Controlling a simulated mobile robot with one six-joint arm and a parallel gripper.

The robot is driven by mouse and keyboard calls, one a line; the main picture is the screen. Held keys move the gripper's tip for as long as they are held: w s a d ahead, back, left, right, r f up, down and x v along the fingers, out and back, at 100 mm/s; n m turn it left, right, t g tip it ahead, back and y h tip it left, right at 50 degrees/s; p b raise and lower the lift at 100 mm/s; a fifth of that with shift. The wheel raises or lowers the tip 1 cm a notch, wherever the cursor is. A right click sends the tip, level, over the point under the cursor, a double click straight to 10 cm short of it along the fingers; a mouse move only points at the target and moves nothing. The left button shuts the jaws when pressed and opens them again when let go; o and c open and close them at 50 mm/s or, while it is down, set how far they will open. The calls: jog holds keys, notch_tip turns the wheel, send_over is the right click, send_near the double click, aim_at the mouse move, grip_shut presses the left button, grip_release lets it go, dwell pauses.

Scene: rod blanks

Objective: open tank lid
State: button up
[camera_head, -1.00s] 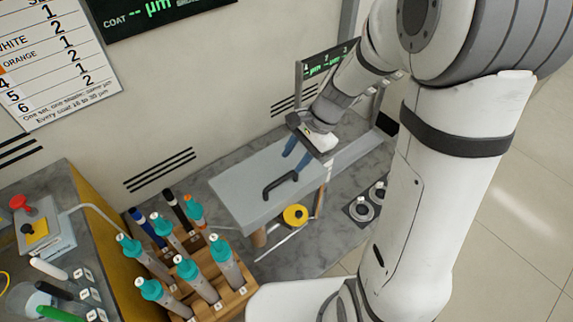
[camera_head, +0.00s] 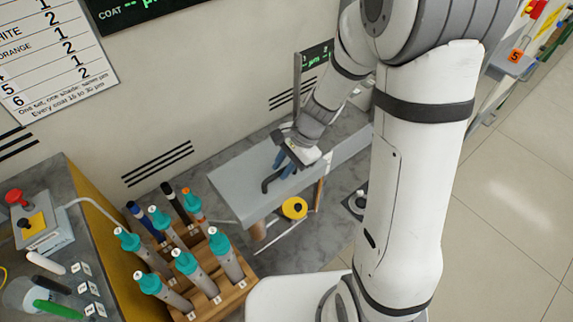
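The tank lid (camera_head: 237,187) is a flat grey panel, lying closed on top of the tank by the wall. It has a black bar handle (camera_head: 267,184) on top. My gripper (camera_head: 281,168) with blue fingers is over the lid at the handle's right end. The two fingers look apart, and they overlap part of the handle in this view. I cannot tell whether they straddle it or touch it. The gripper body hides the right part of the lid.
A wooden rack (camera_head: 236,297) with several teal-capped bottles stands in front left of the tank. A yellow round knob (camera_head: 294,208) sits at the tank's front. A small green display (camera_head: 315,58) stands behind my arm. A control box with a red button (camera_head: 14,196) is at far left.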

grip_shut()
